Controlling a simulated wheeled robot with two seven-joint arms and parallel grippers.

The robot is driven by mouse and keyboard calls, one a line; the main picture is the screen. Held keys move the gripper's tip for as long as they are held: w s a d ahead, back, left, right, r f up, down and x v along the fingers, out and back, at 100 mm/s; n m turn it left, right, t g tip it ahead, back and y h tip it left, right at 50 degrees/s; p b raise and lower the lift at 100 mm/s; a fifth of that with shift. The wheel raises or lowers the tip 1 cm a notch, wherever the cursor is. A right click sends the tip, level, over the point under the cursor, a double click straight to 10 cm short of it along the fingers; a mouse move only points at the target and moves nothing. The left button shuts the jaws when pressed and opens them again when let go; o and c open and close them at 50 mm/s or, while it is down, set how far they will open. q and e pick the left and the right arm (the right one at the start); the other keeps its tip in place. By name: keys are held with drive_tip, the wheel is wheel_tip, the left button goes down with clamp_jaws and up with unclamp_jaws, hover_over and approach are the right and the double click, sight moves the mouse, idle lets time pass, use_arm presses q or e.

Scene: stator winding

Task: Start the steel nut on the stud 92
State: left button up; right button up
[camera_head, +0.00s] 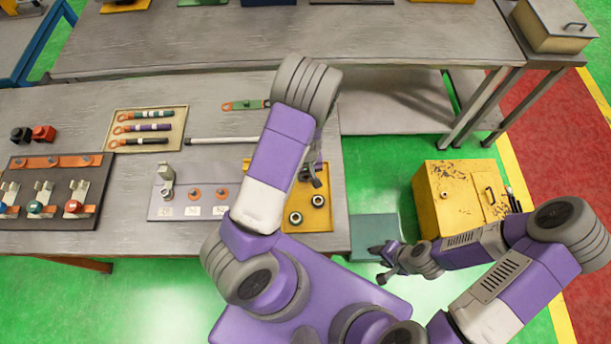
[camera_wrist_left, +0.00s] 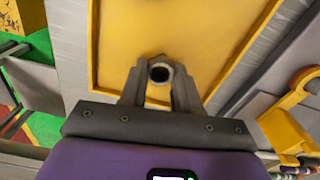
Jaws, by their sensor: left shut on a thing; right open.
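My left gripper (camera_head: 313,178) is over the right part of the bench, above the yellow tray (camera_head: 326,224). In the left wrist view the left gripper (camera_wrist_left: 159,80) is shut on a steel nut (camera_wrist_left: 160,72), its dark hole facing the camera. Two more nuts, one (camera_head: 318,201) and another (camera_head: 295,217), lie in the tray. The light stud plate (camera_head: 180,211) lies left of my left arm, with orange-ringed studs (camera_head: 194,194) and a grey upright piece (camera_head: 167,181); its labels are too small to read. My right gripper (camera_head: 385,262) is open and empty, off the bench.
A dark board with coloured terminals (camera_head: 36,219) is at the left. A tray of tools (camera_head: 181,141) and a grey rod (camera_head: 222,140) lie behind the plate. A yellow cabinet (camera_head: 440,205) stands on the floor at right. My left arm covers part of the bench.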

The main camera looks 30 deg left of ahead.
wheel_tip(320, 180, up, 8)
drive_tip(key=p, duration=0.8)
